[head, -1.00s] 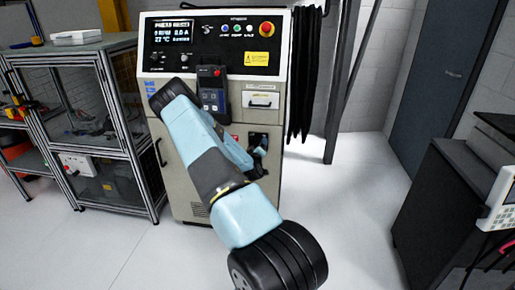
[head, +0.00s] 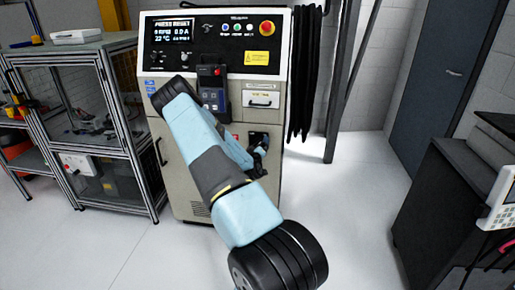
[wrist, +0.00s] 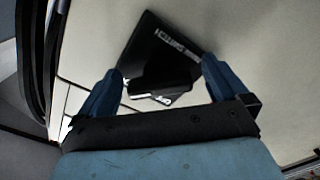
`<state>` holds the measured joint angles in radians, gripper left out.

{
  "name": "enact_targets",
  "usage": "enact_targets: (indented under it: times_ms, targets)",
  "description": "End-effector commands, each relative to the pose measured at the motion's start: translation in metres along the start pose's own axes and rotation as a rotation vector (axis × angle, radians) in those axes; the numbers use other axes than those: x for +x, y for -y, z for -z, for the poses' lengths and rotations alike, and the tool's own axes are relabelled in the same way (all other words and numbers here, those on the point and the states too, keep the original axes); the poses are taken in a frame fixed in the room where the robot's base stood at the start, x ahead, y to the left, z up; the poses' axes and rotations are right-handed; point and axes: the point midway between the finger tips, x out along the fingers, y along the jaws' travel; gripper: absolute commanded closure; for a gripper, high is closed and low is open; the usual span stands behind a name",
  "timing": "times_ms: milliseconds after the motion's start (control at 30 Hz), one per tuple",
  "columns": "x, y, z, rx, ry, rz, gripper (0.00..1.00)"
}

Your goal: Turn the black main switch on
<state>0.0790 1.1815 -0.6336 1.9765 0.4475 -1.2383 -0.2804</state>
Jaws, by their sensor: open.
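The black main switch (wrist: 165,75) sits on a black plate with white lettering (wrist: 168,45) on the cabinet front; the lettering is partly legible as a main switch label. In the wrist view my gripper (wrist: 160,68) is open, with one blue finger on each side of the switch knob. I cannot tell whether the fingers touch it. In the head view the black plate (head: 257,133) is low on the right of the cabinet, and my gripper (head: 262,146) partly covers it.
The beige cabinet (head: 183,190) carries a display, buttons, a red emergency stop (head: 267,28) and a hanging pendant (head: 212,85). Black cables (head: 303,80) hang at its right. A framed glass enclosure (head: 100,110) stands left, a dark bench (head: 450,200) right. Floor between is clear.

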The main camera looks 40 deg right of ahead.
Motion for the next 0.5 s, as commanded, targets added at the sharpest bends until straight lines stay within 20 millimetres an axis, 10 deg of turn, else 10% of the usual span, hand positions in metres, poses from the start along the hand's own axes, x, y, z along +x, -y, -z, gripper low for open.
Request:
enact_targets:
  times_ms: [500]
  targets:
    - [-0.053,0.0,-0.001,-0.003,0.002,0.001,0.0]
